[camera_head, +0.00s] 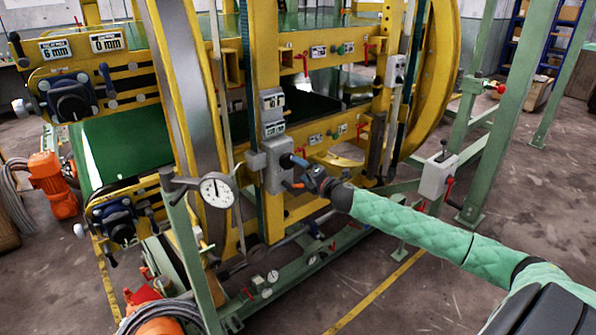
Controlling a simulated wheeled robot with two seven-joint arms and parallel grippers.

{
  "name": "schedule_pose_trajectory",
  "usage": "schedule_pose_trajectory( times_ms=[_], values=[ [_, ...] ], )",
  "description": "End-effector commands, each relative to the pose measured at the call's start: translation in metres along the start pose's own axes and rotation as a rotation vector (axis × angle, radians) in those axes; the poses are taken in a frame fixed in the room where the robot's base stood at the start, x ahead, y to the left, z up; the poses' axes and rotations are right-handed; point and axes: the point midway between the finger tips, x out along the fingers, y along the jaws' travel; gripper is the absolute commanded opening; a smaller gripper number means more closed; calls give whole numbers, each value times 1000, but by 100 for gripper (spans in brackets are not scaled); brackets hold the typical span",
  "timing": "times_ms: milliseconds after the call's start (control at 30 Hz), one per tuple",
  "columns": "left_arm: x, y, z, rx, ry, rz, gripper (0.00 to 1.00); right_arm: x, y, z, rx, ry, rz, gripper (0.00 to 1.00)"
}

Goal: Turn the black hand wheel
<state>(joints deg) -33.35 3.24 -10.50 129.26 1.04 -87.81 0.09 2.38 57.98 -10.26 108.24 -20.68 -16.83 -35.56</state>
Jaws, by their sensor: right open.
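Two dark round parts that look like black hand wheels sit on the left side of the yellow machine. I cannot tell which one is the task's wheel. My right arm, in a green sleeve, reaches in from the right. Its gripper (300,176) is open, in front of a grey control box (277,165) with small blue and orange parts, well to the right of both wheels. I cannot tell if it touches the box. My left gripper is out of view.
A round dial gauge (217,190) stands on a green post in the foreground. An orange motor (53,184) is at the left. A green post (512,105) and a grey switch box (437,176) stand right of the machine.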

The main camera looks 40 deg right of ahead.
Motion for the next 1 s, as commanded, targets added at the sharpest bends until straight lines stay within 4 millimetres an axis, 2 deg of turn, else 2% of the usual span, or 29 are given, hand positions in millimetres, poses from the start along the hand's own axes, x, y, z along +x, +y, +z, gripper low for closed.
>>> schedule_pose_trajectory(
  times_ms=[267, 900, 1000],
  values=[
    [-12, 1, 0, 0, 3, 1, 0, -9, 0, 0, -1, 0, 1, 78],
    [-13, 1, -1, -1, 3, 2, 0, -8, 0, 0, 25, -1, 0, 78],
    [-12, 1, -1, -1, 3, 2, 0, -9, -5, 8, 77, -44, -28, 78]
  ],
)
